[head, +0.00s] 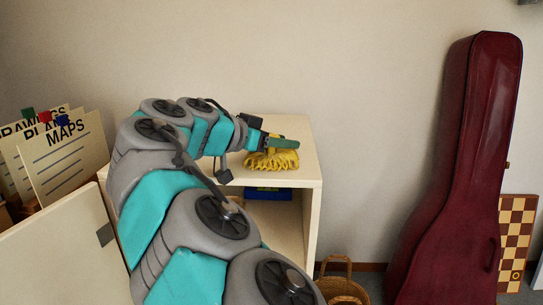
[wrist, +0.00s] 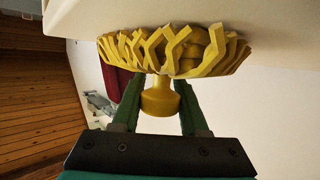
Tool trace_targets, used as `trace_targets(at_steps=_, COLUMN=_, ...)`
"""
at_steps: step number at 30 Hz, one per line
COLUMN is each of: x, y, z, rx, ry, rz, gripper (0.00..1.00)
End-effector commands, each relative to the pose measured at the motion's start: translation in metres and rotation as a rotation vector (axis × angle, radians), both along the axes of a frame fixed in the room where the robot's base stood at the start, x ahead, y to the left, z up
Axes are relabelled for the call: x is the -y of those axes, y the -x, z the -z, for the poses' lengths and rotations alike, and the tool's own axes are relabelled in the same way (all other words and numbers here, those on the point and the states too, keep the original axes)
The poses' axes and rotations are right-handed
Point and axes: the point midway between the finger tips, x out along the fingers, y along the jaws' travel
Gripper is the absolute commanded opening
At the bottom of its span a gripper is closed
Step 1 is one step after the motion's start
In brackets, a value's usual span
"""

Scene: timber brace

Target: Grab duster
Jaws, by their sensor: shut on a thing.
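The duster has a yellow fringed head (head: 272,161) and rests on top of the cream cabinet (head: 306,160). In the wrist view its yellow fringe (wrist: 175,50) spreads across the top against a pale surface, and its yellow knob handle (wrist: 159,97) sits between the green fingers. My gripper (wrist: 160,98) is shut on the duster's handle. In the head view my gripper (head: 270,143) reaches in from the left, just above the cabinet top. Part of the duster's handle is hidden behind the fingers in the head view.
A dark red instrument case (head: 462,170) stands at the right. A wicker basket (head: 342,288) sits on the floor beside the cabinet. Upright labelled folders (head: 62,155) stand at the left. A blue item (head: 268,193) lies on the shelf inside the cabinet. A checkered board (head: 516,235) leans behind the case.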

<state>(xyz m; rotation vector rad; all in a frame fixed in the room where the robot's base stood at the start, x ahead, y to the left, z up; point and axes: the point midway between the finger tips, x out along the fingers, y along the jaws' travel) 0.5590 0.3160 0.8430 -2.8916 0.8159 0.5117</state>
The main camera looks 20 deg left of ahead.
Motion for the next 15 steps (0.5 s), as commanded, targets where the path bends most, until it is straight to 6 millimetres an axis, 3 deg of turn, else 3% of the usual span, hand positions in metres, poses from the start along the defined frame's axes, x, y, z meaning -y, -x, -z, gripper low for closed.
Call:
trace_targets(at_steps=5, x=0.0000, y=0.0001, z=0.0000, rx=0.000, ry=0.000, rz=0.000, gripper=0.01)
trace_targets(at_steps=15, x=-0.0001, y=0.0001, z=-0.0003, rx=0.000, ry=0.000, rz=0.000, gripper=0.00)
